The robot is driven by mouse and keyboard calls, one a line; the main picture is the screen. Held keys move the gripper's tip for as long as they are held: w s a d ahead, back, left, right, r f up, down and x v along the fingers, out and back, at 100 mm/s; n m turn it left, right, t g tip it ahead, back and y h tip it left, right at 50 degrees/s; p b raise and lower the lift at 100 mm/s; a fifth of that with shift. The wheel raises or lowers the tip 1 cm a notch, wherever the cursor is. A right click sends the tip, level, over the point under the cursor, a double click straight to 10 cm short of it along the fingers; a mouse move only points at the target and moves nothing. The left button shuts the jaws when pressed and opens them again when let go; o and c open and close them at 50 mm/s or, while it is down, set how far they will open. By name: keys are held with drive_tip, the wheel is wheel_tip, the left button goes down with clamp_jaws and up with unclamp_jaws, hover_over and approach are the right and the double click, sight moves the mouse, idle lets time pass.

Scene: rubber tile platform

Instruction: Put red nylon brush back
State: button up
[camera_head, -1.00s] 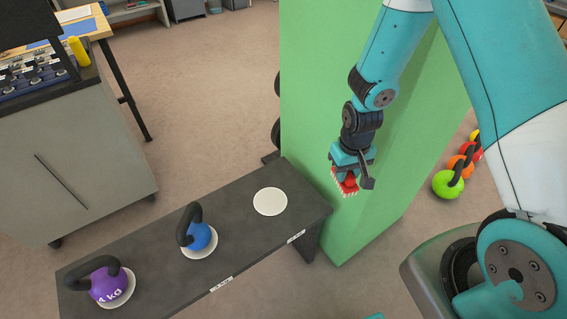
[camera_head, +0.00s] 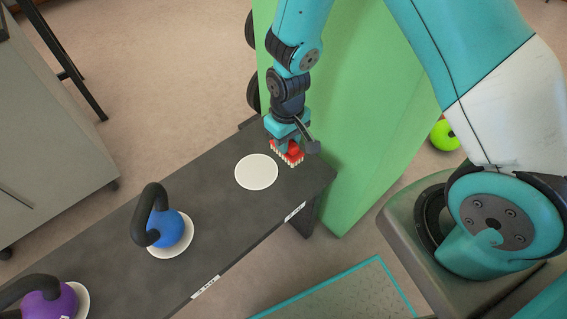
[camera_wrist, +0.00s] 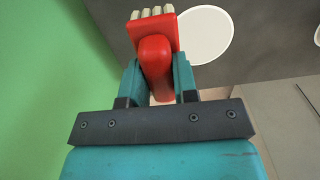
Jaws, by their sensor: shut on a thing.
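The red brush (camera_head: 289,154) has a red back and handle and pale bristles. My gripper (camera_head: 286,143) is shut on its handle, as the wrist view also shows, with the brush (camera_wrist: 157,50) between the two teal fingers. In the head view the brush is at the right end of the dark bench (camera_head: 222,212), bristles down, just right of an empty white disc (camera_head: 256,171). I cannot tell whether the bristles touch the bench top. In the wrist view the white disc (camera_wrist: 205,35) lies beyond the brush to the right.
A blue kettlebell (camera_head: 166,229) stands on a white disc mid-bench. A purple kettlebell (camera_head: 50,303) is at the lower left. A tall green panel (camera_head: 350,130) stands close at the bench's right end. A lime kettlebell (camera_head: 444,135) is on the floor beyond it.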

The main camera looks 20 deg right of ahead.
drive_tip(key=shift+a+f+b, duration=0.25)
drive_tip(key=shift+f, duration=0.25)
drive_tip(key=shift+a+f+b, duration=0.2)
drive_tip(key=shift+a+f, duration=0.05)
drive_tip(key=shift+f, duration=0.25)
wheel_tip(320, 180, down, 4)
drive_tip(key=b, duration=0.4)
drive_tip(key=shift+s+f, duration=0.1)
drive_tip(key=shift+f, duration=0.15)
drive_tip(key=shift+f+b, duration=0.45)
drive_tip(key=shift+f, duration=0.3)
drive_tip(key=shift+f, duration=0.4)
drive_tip(key=o, duration=1.1)
drive_tip(key=shift+c, duration=0.2)
wheel_tip(320, 180, up, 7)
drive_tip(key=p, duration=0.6)
